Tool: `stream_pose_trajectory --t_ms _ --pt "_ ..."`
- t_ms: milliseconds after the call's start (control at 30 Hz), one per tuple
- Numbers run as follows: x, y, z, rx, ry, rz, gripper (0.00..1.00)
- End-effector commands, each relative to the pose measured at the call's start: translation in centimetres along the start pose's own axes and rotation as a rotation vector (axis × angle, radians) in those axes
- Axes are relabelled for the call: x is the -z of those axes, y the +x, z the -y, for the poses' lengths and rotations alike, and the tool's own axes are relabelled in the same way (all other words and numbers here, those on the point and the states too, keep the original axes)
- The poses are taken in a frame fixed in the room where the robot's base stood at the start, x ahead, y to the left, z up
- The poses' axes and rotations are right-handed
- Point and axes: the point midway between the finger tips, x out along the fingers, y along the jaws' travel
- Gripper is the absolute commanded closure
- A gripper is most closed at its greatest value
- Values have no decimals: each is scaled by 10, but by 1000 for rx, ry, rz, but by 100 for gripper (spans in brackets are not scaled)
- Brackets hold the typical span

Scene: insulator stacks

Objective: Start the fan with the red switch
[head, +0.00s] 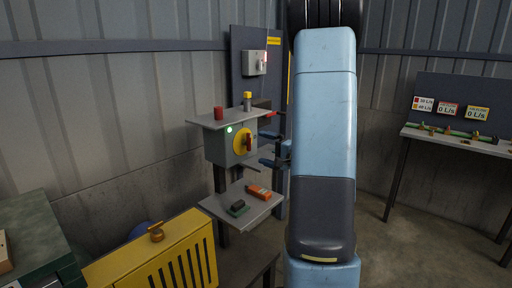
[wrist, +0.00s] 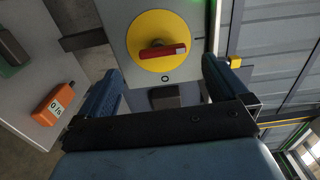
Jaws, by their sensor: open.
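The red switch (head: 249,143) is a bar handle on a round yellow plate (head: 239,141), on the side of a grey box (head: 216,148). In the wrist view the red switch (wrist: 163,51) lies nearly level across the yellow plate (wrist: 158,30), with an "O" mark below it. My gripper (head: 265,149) is open and empty, facing the switch. In the wrist view my gripper (wrist: 163,68) has one finger on each side of the plate, and its fingers look apart from the switch. I cannot make out a fan; my arm hides the middle of the head view.
A green lamp (head: 229,129) glows on the box. A red cylinder (head: 218,113) and a yellow-topped post (head: 247,101) stand on top. A lower shelf (head: 222,206) holds an orange device (head: 258,192) and a dark green block (head: 237,208). A yellow slotted cabinet (head: 160,256) stands front left.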

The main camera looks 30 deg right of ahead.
Motion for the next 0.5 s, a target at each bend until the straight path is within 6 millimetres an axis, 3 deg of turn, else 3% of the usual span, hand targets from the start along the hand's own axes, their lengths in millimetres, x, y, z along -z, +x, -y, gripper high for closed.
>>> stream_pose_trajectory --t_ms 200,500 --pt "0 -41 -1 -2 1 -3 0" --pt "0 -68 -1 -1 1 -1 0"
